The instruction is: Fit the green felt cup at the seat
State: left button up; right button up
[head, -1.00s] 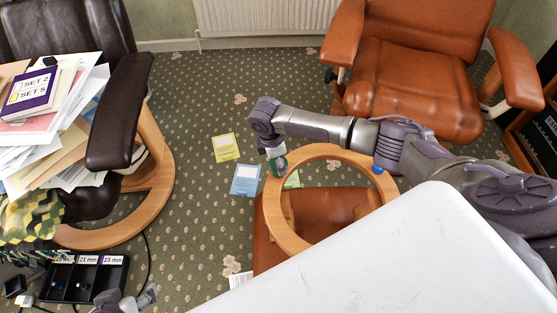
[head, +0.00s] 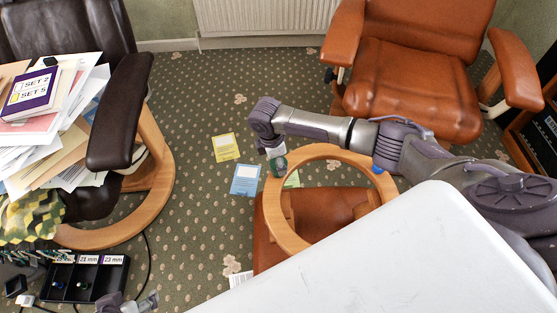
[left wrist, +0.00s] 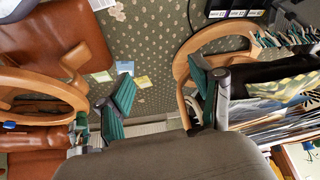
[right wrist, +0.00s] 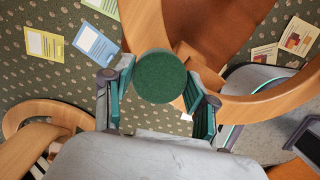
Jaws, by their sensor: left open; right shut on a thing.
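The green felt cup (right wrist: 160,77) shows in the right wrist view as a round dark-green felt face between the fingers. My right gripper (right wrist: 163,88) is shut on it, over the wooden ring's edge; I cannot tell whether the cup touches the wood. In the head view my right gripper (head: 277,163) hangs at the left side of the wooden ring (head: 281,228) of an upturned brown footstool (head: 337,212). A blue piece (head: 377,169) sits on the ring's right side. My left gripper (left wrist: 163,90) is open and empty; in the head view it is partly cut off at the bottom left (head: 129,303).
A black tray (head: 108,278) with size labels stands on the floor at lower left. A dark armchair (head: 120,110) holds papers and books. A tan leather chair (head: 410,85) stands behind. Yellow (head: 226,147) and blue (head: 245,180) cards lie on the carpet. A white surface (head: 400,260) covers the lower right.

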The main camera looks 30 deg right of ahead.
pick_arm(q)
jog(key=shift+s+a+f+g+p, duration=0.15)
jog(key=shift+s+g, duration=0.1)
jog(key=shift+s, duration=0.25)
jog(key=shift+s+a+g+p, duration=0.15)
jog(key=shift+s+g, duration=0.15)
jog(key=shift+s, duration=0.2)
jog(key=shift+s+a+f+g, duration=0.15)
jog(key=shift+s+g, duration=0.1)
jog(key=shift+s, duration=0.25)
jog(key=shift+s, duration=0.1)
jog(key=shift+a+r+p, duration=0.1)
jog(key=shift+r+p, duration=0.3)
jog(key=shift+r, duration=0.05)
jog(key=shift+f+b, duration=0.3)
jog(key=shift+f, duration=0.05)
pick_arm(e)
jog(key=shift+f, duration=0.85)
jog(key=shift+f, duration=0.2)
pick_arm(q)
jog(key=shift+w+d+t+b, duration=0.15)
jog(key=shift+w+d+t, duration=0.05)
jog(key=shift+w, duration=0.25)
jog(key=shift+w+d+t+b, duration=0.15)
jog(key=shift+w+t, duration=0.05)
jog(key=shift+w, duration=0.2)
pick_arm(e)
jog(key=shift+f, duration=0.5)
